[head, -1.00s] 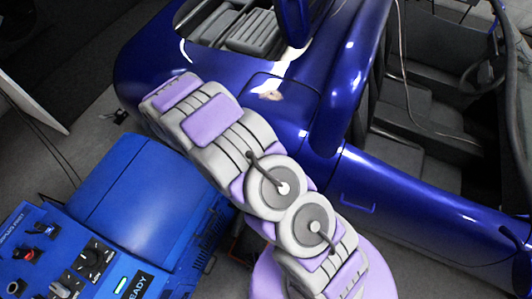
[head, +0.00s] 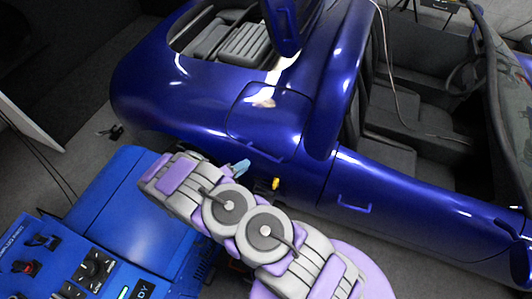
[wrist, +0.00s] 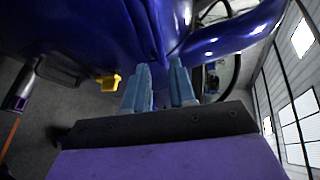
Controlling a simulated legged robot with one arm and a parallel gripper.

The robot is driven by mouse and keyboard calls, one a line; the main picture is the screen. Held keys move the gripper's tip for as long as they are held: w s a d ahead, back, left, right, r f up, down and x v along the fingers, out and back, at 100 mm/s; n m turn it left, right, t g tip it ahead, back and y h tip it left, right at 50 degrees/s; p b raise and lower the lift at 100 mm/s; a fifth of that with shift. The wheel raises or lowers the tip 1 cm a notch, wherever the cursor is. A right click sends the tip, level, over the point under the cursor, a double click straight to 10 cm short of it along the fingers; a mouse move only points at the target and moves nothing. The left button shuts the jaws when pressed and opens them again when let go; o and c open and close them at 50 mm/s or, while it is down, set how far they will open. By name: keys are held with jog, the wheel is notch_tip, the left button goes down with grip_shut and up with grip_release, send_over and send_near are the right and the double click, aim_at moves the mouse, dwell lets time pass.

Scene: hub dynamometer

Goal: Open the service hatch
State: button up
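The service hatch appears to be the outlined blue panel (head: 268,108) on the car's rear side in the head view. It lies flush and looks shut. A blue bar handle (head: 265,152) sits at its lower edge. My gripper (head: 240,166) shows in the head view as pale blue fingertips just left of and below the handle, seemingly apart from it. The wrist view shows both fingers of my gripper (wrist: 158,88) spread with a gap between them and nothing held. Blue bodywork (wrist: 100,25) lies ahead of them. I cannot clearly make out the handle there.
A yellow part (head: 276,184) sticks out low on the car side, close to my fingers; it also shows in the wrist view (wrist: 108,82). A blue control console (head: 90,245) stands at lower left. The door handle (head: 354,206) is further right. An open compartment (head: 235,42) lies above.

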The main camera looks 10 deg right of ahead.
jog(key=b+x, duration=0.1)
jog(key=x, duration=1.2)
jog(key=shift+w+d+f+b, duration=0.1)
jog(key=shift+w+b, duration=0.15)
jog(key=shift+b, duration=0.15)
jog(key=shift+a, duration=0.3)
jog(key=shift+d, duration=0.2)
grip_shut()
jog(key=shift+s, duration=0.1)
